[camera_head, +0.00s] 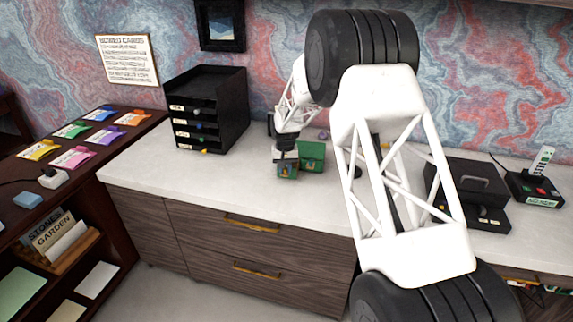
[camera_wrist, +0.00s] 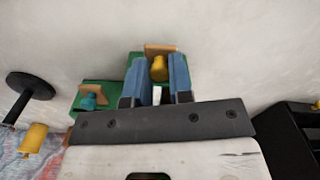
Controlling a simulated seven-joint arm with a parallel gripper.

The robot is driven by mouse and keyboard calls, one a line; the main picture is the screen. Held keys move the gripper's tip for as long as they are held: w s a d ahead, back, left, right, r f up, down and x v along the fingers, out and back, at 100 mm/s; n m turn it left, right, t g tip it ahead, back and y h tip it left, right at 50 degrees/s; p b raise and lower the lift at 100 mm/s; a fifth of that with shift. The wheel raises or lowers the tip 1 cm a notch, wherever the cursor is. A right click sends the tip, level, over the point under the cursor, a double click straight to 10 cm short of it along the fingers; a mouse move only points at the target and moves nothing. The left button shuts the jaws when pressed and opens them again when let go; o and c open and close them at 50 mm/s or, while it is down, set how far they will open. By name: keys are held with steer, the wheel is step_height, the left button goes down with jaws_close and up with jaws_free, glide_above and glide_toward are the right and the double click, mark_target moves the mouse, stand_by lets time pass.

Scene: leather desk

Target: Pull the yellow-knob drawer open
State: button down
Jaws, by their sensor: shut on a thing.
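In the wrist view a yellow knob (camera_wrist: 159,69) sits on a small drawer (camera_wrist: 137,66) with green sides and a wooden edge. My gripper (camera_wrist: 167,75) has its two blue-padded fingers on either side of this knob, shut on it. In the head view my gripper (camera_head: 287,160) reaches down over the small green drawer (camera_head: 288,174), whose knob is hidden there. This drawer stands out farther to the front than the neighbouring green part (camera_wrist: 88,84) with a teal knob (camera_wrist: 88,101). In the head view a green box (camera_head: 312,153) stands just to its right.
A black drawer stack (camera_head: 207,110) with coloured knobs stands to the left on the white counter (camera_head: 240,185). A black case (camera_head: 470,185) and a device (camera_head: 538,187) stand at the right. The counter in front of the green drawer is clear.

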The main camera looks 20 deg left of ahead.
steer(key=shift+s, duration=0.7)
steer(key=c, duration=1)
jaws_free()
steer(key=shift+r, duration=3.9)
